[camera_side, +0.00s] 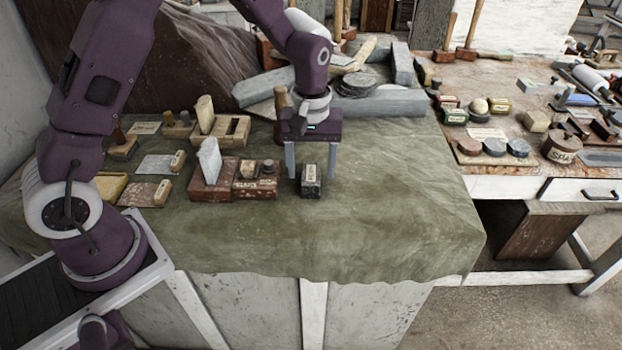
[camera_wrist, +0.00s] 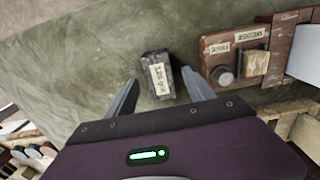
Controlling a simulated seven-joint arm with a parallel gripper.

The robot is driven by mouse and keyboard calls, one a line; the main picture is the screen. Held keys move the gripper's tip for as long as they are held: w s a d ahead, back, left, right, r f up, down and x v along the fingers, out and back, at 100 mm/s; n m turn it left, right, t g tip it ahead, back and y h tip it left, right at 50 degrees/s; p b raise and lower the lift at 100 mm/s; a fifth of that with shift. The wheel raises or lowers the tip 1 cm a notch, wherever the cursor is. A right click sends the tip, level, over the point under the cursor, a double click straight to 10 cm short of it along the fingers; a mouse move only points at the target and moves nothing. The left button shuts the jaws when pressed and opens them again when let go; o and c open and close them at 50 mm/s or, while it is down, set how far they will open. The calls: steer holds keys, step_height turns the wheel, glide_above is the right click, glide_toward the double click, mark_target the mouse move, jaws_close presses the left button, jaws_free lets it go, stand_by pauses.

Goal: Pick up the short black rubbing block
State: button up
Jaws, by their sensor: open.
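The short black rubbing block (camera_side: 311,181) stands on the green cloth and has a pale label on it. It also shows in the wrist view (camera_wrist: 157,76), just beyond and between my fingertips. My gripper (camera_side: 311,177) is open and points down, with one finger to each side of the block in the side view. In the wrist view the two fingers of my gripper (camera_wrist: 161,82) are spread wider than the block. I cannot tell whether either finger touches it.
A red-brown box (camera_side: 255,180) with a small knob stands close left of the block. A wooden holder with a pale upright piece (camera_side: 210,162) is farther left. Grey stone slabs (camera_side: 385,102) lie behind. The green cloth (camera_side: 400,215) is bare to the right and in front.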

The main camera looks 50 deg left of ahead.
mark_target(311, 173)
step_height(311, 173, down, 2)
steer(key=shift+f, duration=0.25)
jaws_close()
steer(key=shift+r, duration=0.2)
step_height(311, 173, up, 10)
steer(key=shift+f, duration=0.1)
steer(key=c, duration=0.9)
jaws_free()
jaws_close()
